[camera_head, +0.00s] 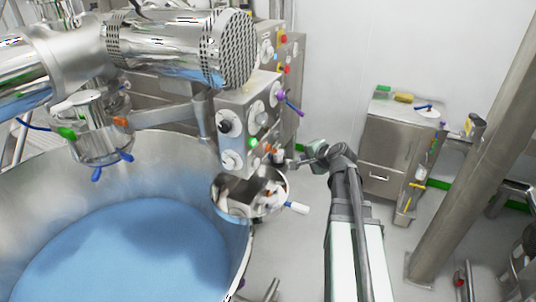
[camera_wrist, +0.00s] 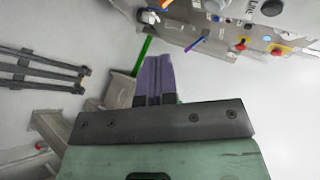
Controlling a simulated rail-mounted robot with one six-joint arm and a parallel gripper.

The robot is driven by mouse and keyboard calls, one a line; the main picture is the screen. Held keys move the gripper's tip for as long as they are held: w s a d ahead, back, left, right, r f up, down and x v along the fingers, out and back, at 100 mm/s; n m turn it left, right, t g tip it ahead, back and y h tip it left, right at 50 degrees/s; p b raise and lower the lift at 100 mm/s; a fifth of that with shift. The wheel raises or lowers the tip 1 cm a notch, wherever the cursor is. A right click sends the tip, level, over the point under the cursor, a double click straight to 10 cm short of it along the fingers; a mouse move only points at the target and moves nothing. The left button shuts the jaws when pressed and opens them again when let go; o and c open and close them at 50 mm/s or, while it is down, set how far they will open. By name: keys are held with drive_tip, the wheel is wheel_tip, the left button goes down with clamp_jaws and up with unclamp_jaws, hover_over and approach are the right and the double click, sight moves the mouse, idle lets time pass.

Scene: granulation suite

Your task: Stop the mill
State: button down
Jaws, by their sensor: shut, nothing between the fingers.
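A steel machine with a grey control panel (camera_head: 243,130) stands left of my gripper in the head view. The panel carries dials, a black knob (camera_head: 225,126), a green button (camera_head: 253,143) and a red one (camera_head: 267,147). I cannot tell which control belongs to the mill. My gripper (camera_head: 283,162) is near the panel's lower right side; contact cannot be made out. In the wrist view its purple fingers (camera_wrist: 154,76) are shut and empty. A panel with red, yellow and blue controls (camera_wrist: 262,42) shows at the upper right there, apart from the fingers.
A large steel bowl (camera_head: 190,143) with a blue interior fills the lower left of the head view. A steel cabinet (camera_head: 385,150) stands at the right by the wall. A thick slanted post (camera_head: 470,160) rises right of my arm. Bare floor lies between.

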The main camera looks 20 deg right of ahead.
sight(268, 148)
drive_tip(key=w+a, duration=0.6)
drive_tip(key=shift+w, duration=0.15)
idle(0.4)
drive_tip(key=shift+a, duration=0.15)
idle(1.7)
drive_tip(key=shift+w+a, duration=0.25)
drive_tip(key=shift+w, duration=0.05)
drive_tip(key=shift+w+a, duration=0.35)
idle(0.8)
drive_tip(key=shift+s+d, duration=0.65)
drive_tip(key=shift+s, duration=0.05)
